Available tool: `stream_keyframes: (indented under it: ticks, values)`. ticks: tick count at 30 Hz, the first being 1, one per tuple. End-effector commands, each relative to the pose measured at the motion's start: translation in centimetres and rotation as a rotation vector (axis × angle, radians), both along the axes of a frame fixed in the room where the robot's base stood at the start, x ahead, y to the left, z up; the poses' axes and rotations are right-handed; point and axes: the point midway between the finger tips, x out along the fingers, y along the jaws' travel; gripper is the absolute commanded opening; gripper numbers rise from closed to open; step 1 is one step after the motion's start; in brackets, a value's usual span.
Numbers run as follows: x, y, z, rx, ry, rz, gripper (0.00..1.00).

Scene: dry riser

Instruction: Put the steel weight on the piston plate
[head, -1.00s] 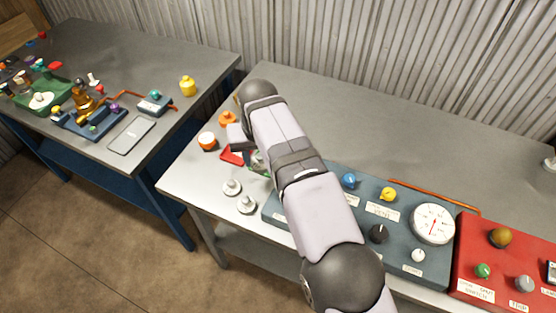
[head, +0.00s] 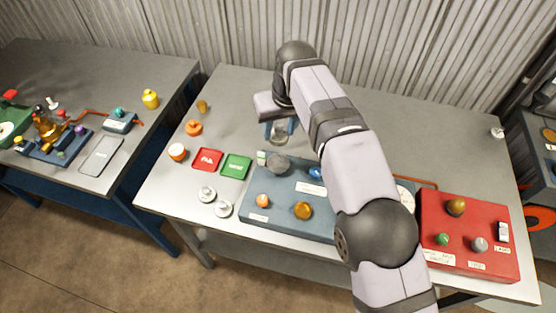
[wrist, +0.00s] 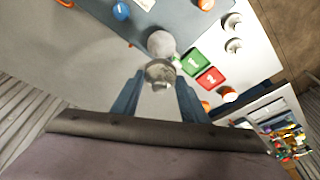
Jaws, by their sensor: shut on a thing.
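My gripper (head: 280,131) is shut on the steel weight (head: 279,135), a small silvery piece with a knob. In the wrist view the steel weight (wrist: 160,73) sits between the blue fingers of my gripper (wrist: 158,84). The piston plate appears to be the grey round disc (head: 278,164) at the back left of the blue-grey panel. In the wrist view the disc (wrist: 160,41) lies just beyond the weight and is partly covered by it. The weight looks held above and behind the disc; the exact height gap cannot be told.
Two other silvery weights (head: 207,193) (head: 223,209) stand left of the panel (head: 258,202). A red card (head: 207,159) and a green card (head: 236,166) lie beside it. Orange jars (head: 193,127) stand farther left. The bench behind my arm is clear.

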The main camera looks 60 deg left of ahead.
Motion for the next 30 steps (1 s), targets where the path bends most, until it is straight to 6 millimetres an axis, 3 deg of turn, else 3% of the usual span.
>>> stream_keyframes:
  ticks: [13,24,30]
  values:
    - [-0.2,0.0,-0.4,-0.005,-0.026,0.121,0.09]
    - [-0.2,-0.1,-5.3,-0.006,-0.026,0.119,0.09]
    - [-0.2,0.0,-6.2,-0.004,-0.027,0.119,0.09]
